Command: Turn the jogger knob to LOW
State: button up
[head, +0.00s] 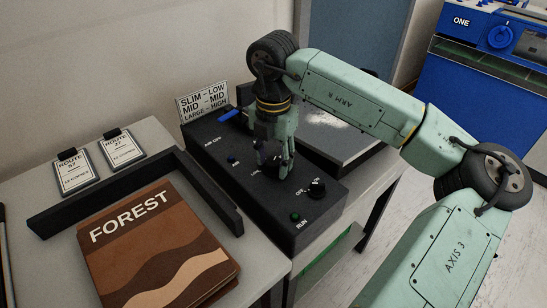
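A black control box (262,207) stands on the grey table. My gripper (274,168) points down at the middle of its top face, with the fingertips at or just above the panel. The fingers hide most of that spot, where a small white label partly shows to their left. I cannot tell whether a knob is between the fingers or which way it points. A black knob (317,188) stands uncovered in front of my gripper, by small labels that seem to read OFF and ON. A sign (204,101) behind the box reads SLIM - LOW, MID - MID, LARGE - HIGH.
A blue handle (231,114), a blue button (233,161) and a green RUN button (295,216) are on the box. A brown FOREST book (150,250) lies at left by a black rail (212,194). A dark-framed tray (345,140) is close behind right.

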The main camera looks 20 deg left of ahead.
jog(key=c, duration=0.8)
jog(key=shift+c, duration=0.2)
